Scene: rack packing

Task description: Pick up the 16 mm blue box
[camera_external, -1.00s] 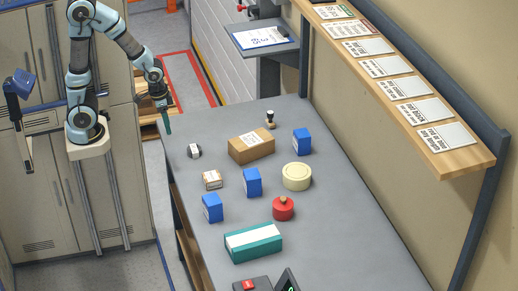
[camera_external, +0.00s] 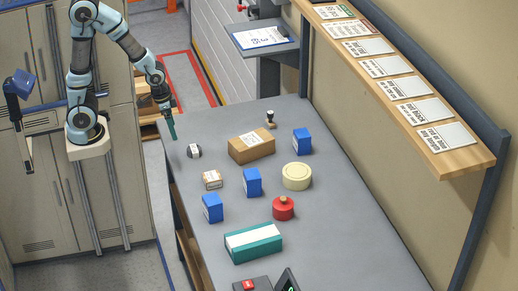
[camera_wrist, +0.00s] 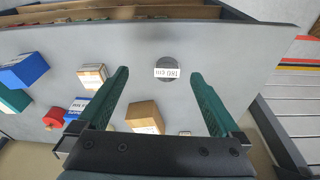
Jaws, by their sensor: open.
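Three blue boxes stand on the grey table in the external view: one at the back right (camera_external: 302,141), one in the middle (camera_external: 252,182) and one at the front left (camera_external: 212,207). I cannot read which is the 16 mm one. My gripper (camera_external: 172,131) is open and empty above the table's far left corner, apart from all the boxes. In the wrist view the green fingers of my gripper (camera_wrist: 160,75) are spread. One blue box (camera_wrist: 24,70) lies at the left edge there, and another (camera_wrist: 76,107) is partly hidden behind the left finger.
A dark round item with a white label (camera_external: 194,151) sits nearest my gripper. A cardboard box (camera_external: 251,146), small carton (camera_external: 212,180), cream round tub (camera_external: 297,176), red container (camera_external: 283,209), teal box (camera_external: 254,243) and stamp (camera_external: 270,119) stand around. A wall shelf (camera_external: 455,160) overhangs right.

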